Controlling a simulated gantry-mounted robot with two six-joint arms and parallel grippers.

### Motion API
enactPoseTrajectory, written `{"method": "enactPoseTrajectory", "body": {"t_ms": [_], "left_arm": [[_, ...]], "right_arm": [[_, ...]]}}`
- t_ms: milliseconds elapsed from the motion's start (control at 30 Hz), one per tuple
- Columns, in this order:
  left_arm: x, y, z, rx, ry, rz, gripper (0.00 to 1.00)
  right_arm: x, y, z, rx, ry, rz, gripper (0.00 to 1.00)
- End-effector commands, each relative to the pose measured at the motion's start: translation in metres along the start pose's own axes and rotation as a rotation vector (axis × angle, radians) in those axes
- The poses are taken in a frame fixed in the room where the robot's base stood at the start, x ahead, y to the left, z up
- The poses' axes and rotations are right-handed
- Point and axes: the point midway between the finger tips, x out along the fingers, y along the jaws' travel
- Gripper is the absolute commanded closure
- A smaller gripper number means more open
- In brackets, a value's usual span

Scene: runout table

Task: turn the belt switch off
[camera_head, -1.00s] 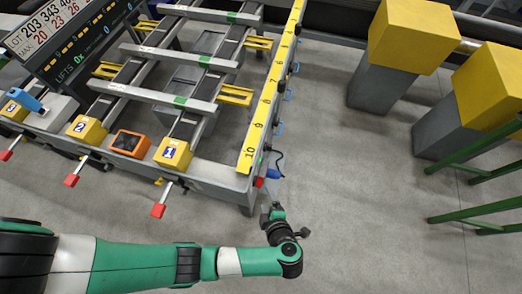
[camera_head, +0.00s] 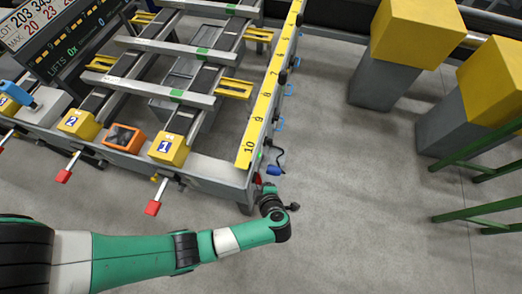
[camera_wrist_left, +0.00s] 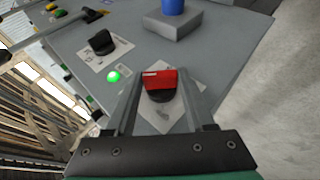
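In the left wrist view a rotary switch with a red handle and black base (camera_wrist_left: 160,85) sits on a pale label plate on a grey panel. A black rotary switch (camera_wrist_left: 102,42) on its own label sits farther up and left. A lit green lamp (camera_wrist_left: 113,77) lies between them. I cannot read which label names the belt. My left gripper (camera_wrist_left: 163,80) is open, one finger on each side of the red handle; contact is not clear. In the head view my left gripper (camera_head: 268,192) is at the table's near right corner. My right gripper is not in view.
The runout table (camera_head: 215,178) has a yellow numbered scale (camera_head: 262,100) along its right edge. A blue object (camera_head: 274,170) hangs on a cable beside the corner. Yellow-topped grey posts (camera_head: 415,35) and green rails (camera_head: 480,212) stand at right. The floor between is clear.

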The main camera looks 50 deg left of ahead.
Motion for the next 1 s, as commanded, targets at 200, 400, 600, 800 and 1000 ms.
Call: {"method": "enactPoseTrajectory", "body": {"t_ms": [200, 400, 600, 800, 1000], "left_arm": [[0.000, 0.000, 0.000, 0.000, 0.000, 0.000, 0.88], [0.000, 0.000, 0.000, -0.001, 0.000, 0.002, 1.00], [0.001, -0.001, 0.001, -0.013, 0.000, 0.033, 1.00], [0.002, -0.005, 0.001, -0.048, -0.001, 0.123, 1.00], [0.004, -0.009, 0.003, -0.107, -0.002, 0.269, 1.00]], "right_arm": [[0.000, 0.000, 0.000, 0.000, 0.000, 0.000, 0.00], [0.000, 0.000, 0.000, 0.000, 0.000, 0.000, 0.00], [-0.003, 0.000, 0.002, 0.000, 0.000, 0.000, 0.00], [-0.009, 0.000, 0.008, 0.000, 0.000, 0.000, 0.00], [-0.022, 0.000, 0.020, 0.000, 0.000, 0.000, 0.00]]}}
